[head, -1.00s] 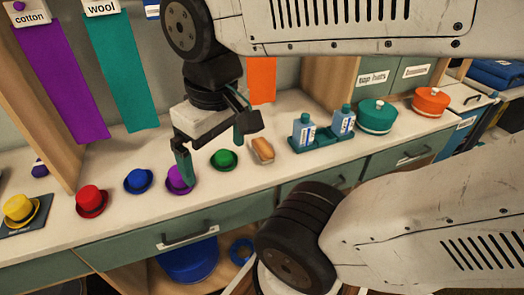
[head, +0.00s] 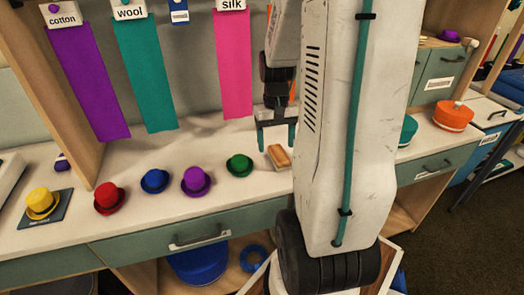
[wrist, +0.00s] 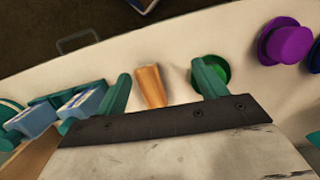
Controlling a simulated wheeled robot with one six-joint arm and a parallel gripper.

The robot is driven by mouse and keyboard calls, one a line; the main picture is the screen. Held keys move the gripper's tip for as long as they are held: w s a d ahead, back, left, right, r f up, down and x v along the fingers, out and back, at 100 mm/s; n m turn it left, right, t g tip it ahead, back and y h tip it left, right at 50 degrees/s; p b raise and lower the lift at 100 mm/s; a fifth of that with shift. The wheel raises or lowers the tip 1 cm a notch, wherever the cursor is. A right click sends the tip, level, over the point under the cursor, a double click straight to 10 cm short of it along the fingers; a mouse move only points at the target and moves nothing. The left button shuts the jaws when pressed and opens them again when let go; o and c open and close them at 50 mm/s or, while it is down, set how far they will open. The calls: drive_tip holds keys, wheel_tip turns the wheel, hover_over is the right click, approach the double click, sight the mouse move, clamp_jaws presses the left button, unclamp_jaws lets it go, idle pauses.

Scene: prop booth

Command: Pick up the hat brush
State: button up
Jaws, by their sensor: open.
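The hat brush (head: 279,156), a small block with a wooden top, lies on the white counter just right of the green hat (head: 239,165). My gripper (head: 276,139) is open, with its two teal fingers pointing down just above and behind the brush. In the wrist view the brush (wrist: 151,87) shows between the open fingers (wrist: 160,82), nearer the left one, with nothing held. I cannot tell the exact height gap. The green hat also shows in the wrist view (wrist: 221,70), partly behind the right finger.
Purple (head: 196,181), blue (head: 154,181), red (head: 108,198) and yellow (head: 41,202) hats stand to the left. A teal hat box (head: 408,130) and an orange one (head: 453,115) are farther right.

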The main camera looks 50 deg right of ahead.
hover_over(278, 152)
drive_tip(key=s+a, duration=0.1)
drive_tip(key=s, duration=0.1)
wheel_tip(278, 152, down, 4)
drive_tip(key=shift+s+a+r+t+h, duration=0.1)
drive_tip(key=shift+r+t+h, duration=0.1)
drive_tip(key=shift+t+h, duration=0.15)
drive_tip(key=shift+w+d+r+t+h, duration=0.1)
drive_tip(key=shift+w+d+t+h, duration=0.1)
drive_tip(key=shift+w+d, duration=0.3)
drive_tip(key=shift+w+d+r+t+h, duration=0.1)
drive_tip(key=shift+w+d+t, duration=0.05)
drive_tip(key=shift+w+d, duration=0.25)
drive_tip(key=shift+w+f, duration=0.15)
drive_tip(key=f, duration=0.7)
drive_tip(key=shift+a+f, duration=0.2)
drive_tip(key=shift+a, duration=0.05)
drive_tip(key=c, duration=1.2)
drive_tip(key=shift+r, duration=0.15)
